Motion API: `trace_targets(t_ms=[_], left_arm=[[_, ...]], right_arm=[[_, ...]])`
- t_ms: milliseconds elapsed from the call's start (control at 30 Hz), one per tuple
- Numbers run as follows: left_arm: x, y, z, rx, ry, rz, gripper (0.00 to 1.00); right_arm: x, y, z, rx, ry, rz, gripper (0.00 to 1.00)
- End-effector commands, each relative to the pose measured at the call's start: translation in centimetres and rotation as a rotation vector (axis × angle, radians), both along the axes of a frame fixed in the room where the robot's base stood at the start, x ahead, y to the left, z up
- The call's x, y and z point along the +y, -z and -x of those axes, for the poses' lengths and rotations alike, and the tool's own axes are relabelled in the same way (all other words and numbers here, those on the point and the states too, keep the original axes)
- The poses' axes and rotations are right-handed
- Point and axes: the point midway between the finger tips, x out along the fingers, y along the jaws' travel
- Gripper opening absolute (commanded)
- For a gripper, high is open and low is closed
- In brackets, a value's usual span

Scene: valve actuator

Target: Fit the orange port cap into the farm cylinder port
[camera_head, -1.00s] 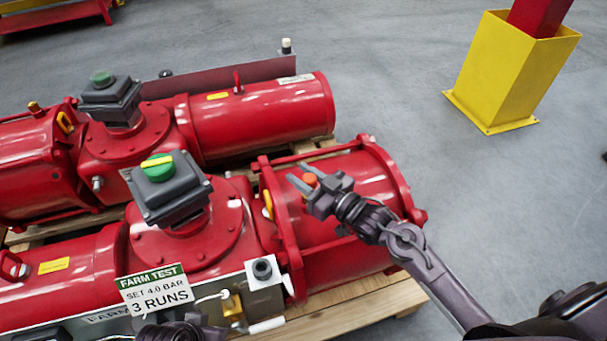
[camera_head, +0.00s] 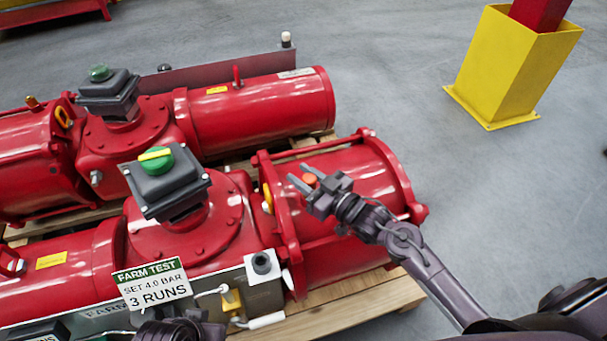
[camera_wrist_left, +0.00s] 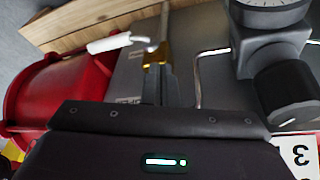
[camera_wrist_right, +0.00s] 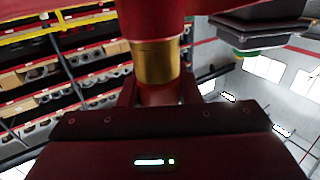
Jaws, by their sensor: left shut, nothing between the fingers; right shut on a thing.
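The orange port cap (camera_head: 310,180) is between the fingers of my right gripper (camera_head: 303,184), against the front red cylinder (camera_head: 358,173). My right gripper is shut on it. In the right wrist view, a brass fitting (camera_wrist_right: 157,62) stands directly ahead of the fingers, under a red body. The cap is mostly hidden there, and I cannot tell how deep it sits. My left gripper (camera_wrist_left: 160,88) is shut and empty beside the brass valve (camera_wrist_left: 155,52) on the grey panel. In the head view only part of my left wrist shows at the bottom edge.
A "FARM TEST" sign (camera_head: 152,284) and a panel with a white-handled valve (camera_head: 265,321) stand in front. A grey switch box (camera_head: 168,185) rises left of my right gripper. A second red actuator (camera_head: 262,107) lies behind. The floor at right is clear up to a yellow post guard (camera_head: 513,68).

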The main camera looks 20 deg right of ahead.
Motion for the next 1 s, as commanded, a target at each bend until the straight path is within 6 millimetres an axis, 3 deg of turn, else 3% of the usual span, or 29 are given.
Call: trace_targets(t_ms=[33, 67, 267, 633, 1000], left_arm=[[0.0, 0.1, 0.0, 0.000, 0.000, 0.000, 0.00], [0.0, 0.1, 0.0, 0.000, 0.000, 0.000, 0.00], [0.0, 0.1, 0.0, 0.000, 0.000, 0.000, 0.00], [0.7, 0.4, 0.2, 0.034, -0.012, -0.020, 0.00], [1.8, -0.1, 0.8, 0.093, -0.031, -0.052, 0.00]], right_arm=[[0.0, 0.2, 0.0, -0.001, 0.000, -0.001, 0.08], [0.0, 0.2, 0.0, -0.001, 0.000, -0.001, 0.31], [0.0, 0.1, 0.0, -0.001, 0.000, -0.001, 0.56], [0.0, 0.1, 0.0, 0.000, 0.000, 0.000, 0.56], [-3.3, 0.1, 5.5, 0.003, 0.000, 0.001, 0.56]])
